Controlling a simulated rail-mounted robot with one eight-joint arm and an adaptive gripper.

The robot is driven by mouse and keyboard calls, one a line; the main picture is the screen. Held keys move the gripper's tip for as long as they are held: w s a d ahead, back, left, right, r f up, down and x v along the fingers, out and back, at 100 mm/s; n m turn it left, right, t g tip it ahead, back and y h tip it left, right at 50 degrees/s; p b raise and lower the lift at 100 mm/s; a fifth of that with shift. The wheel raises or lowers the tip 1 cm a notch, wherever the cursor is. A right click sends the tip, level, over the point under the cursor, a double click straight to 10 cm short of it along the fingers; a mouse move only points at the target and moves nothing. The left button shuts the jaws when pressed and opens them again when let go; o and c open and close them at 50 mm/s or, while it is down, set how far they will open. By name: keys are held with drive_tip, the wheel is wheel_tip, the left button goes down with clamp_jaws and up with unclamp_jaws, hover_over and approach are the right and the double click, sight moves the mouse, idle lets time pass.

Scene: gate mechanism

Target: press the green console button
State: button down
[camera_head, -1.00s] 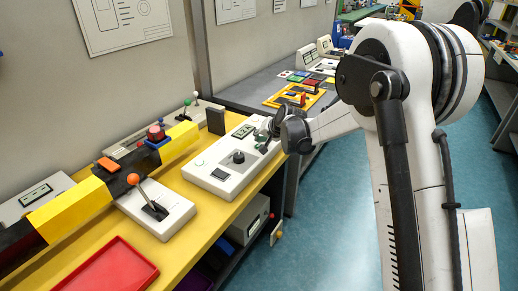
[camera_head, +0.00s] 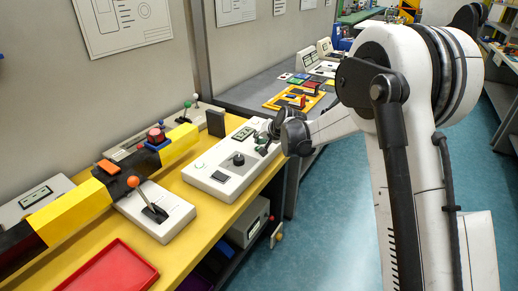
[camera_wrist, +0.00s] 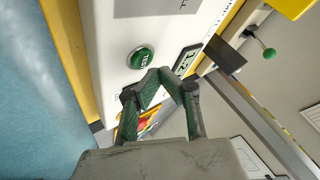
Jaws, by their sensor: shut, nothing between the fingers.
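The green console button (camera_wrist: 141,58) is round with a pale ring, set in the white console face in the wrist view. In the head view the white console (camera_head: 217,161) lies on the yellow bench, and I cannot clearly make out the button near the gripper. My gripper (camera_wrist: 161,74) is shut and empty. In the wrist view its green-padded fingertips appear just beside and below the button, with the button uncovered. I cannot tell the gap in depth. In the head view my gripper (camera_head: 263,143) is over the right end of the console.
The console also has a black knob (camera_head: 238,159) and a small display (camera_wrist: 187,60). A lever box with an orange ball (camera_head: 133,181) stands to the left. A red tray (camera_head: 108,272) lies in front. A dark upright block (camera_head: 216,122) stands behind the console.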

drive_tip(key=shift+f, duration=0.1)
drive_tip(key=shift+f+b, duration=0.35)
drive_tip(key=shift+b, duration=0.15)
drive_tip(key=shift+f+b, duration=0.35)
drive_tip(key=shift+f, duration=0.05)
idle(0.8)
idle(0.4)
drive_tip(key=shift+r+p, duration=0.3)
drive_tip(key=shift+r, duration=0.55)
drive_tip(key=shift+r+p, duration=1.1)
drive_tip(key=shift+r, duration=1.4)
